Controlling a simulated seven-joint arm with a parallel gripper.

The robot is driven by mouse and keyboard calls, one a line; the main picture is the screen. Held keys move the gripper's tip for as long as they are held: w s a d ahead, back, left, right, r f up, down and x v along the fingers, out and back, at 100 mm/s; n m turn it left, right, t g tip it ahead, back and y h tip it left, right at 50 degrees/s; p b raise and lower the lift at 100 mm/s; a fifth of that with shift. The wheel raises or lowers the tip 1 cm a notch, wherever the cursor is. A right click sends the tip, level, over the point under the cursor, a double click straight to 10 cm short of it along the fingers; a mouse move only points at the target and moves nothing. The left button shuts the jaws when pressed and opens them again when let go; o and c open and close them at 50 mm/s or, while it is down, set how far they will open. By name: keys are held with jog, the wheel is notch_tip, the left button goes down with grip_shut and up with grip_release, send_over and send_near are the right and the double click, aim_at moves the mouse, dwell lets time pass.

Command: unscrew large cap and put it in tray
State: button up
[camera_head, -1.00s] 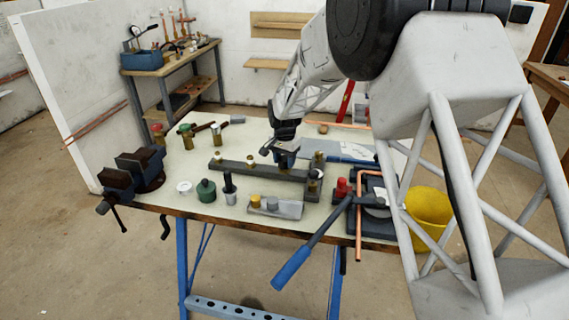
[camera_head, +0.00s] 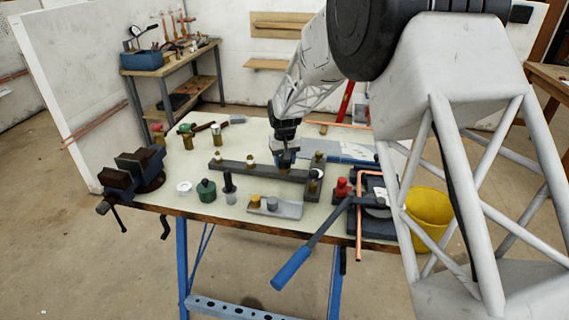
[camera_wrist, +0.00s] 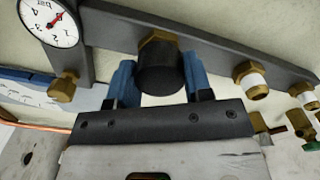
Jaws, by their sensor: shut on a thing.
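The large black cap (camera_wrist: 158,68) sits in front of a brass hex fitting (camera_wrist: 157,38) on the dark grey manifold bar (camera_wrist: 215,50). My gripper (camera_wrist: 160,80) has its blue fingers on both sides of this cap and is shut on it. The cap is still at the fitting; I cannot tell how far its thread is engaged. In the head view my gripper (camera_head: 287,163) is down at the bar (camera_head: 240,168) and hides the cap. The grey tray (camera_head: 290,211) lies at the bench's front edge, with a brass-coloured and a grey piece in it.
A pressure gauge (camera_wrist: 48,22) and other brass fittings (camera_wrist: 250,80) flank the cap. A green bottle (camera_head: 206,191), dark cylinder (camera_head: 228,183) and red-topped part (camera_head: 341,187) stand near the tray. A blue-handled pipe bender (camera_head: 300,258) overhangs the front edge at right.

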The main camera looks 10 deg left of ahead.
jog(key=shift+n, duration=0.9)
jog(key=o, duration=0.9)
jog(key=shift+c, duration=0.2)
